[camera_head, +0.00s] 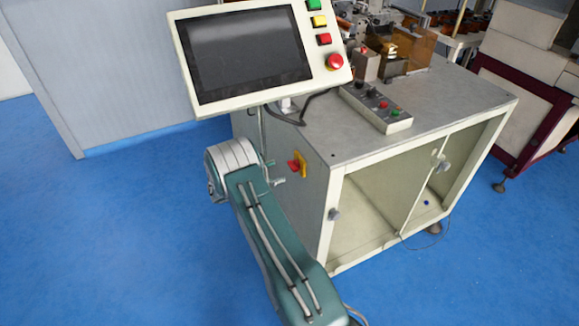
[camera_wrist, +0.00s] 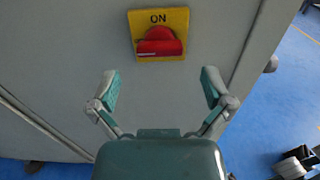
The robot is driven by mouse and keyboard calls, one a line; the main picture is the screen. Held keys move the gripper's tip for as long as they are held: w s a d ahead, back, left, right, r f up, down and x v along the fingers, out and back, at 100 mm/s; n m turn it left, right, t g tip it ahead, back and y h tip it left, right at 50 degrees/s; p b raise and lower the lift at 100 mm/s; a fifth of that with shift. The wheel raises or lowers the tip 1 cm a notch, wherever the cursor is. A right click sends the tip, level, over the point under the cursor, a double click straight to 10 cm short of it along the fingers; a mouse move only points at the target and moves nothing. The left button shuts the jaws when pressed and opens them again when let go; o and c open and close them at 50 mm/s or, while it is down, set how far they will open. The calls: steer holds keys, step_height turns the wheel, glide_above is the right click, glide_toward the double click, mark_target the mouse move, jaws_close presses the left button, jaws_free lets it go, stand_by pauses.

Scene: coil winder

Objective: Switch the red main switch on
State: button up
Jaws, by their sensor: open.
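The red main switch (camera_wrist: 158,42) sits on a yellow plate (camera_wrist: 175,16) marked "ON" above it, on the grey cabinet side. Its wide red handle appears to lie across the plate, with a small pale mark at its left. In the head view the red switch (camera_head: 293,167) shows on the cabinet's left side. My gripper (camera_wrist: 161,88) is open and empty. Its two fingers are spread below the switch in the wrist view, one to each side, apart from it. In the head view my gripper (camera_head: 275,173) is just left of the switch.
The control panel (camera_head: 250,52) with a dark screen and several buttons overhangs above my arm. The cabinet top (camera_head: 440,100) carries a small button box (camera_head: 377,106). Its front has open compartments. Blue floor (camera_head: 130,230) is clear to the left.

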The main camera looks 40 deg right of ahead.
mark_target(290, 166)
steer(key=x, duration=0.6)
steer(key=shift+w+d+f, duration=0.1)
steer(key=shift+f, duration=0.1)
steer(key=shift+a+r, duration=0.2)
steer(key=shift+a, duration=0.55)
steer(key=shift+d, duration=0.15)
steer(key=c, duration=0.8)
steer(key=shift+d+f, duration=0.1)
steer(key=shift+d, duration=0.2)
steer(key=shift+c, duration=1.2)
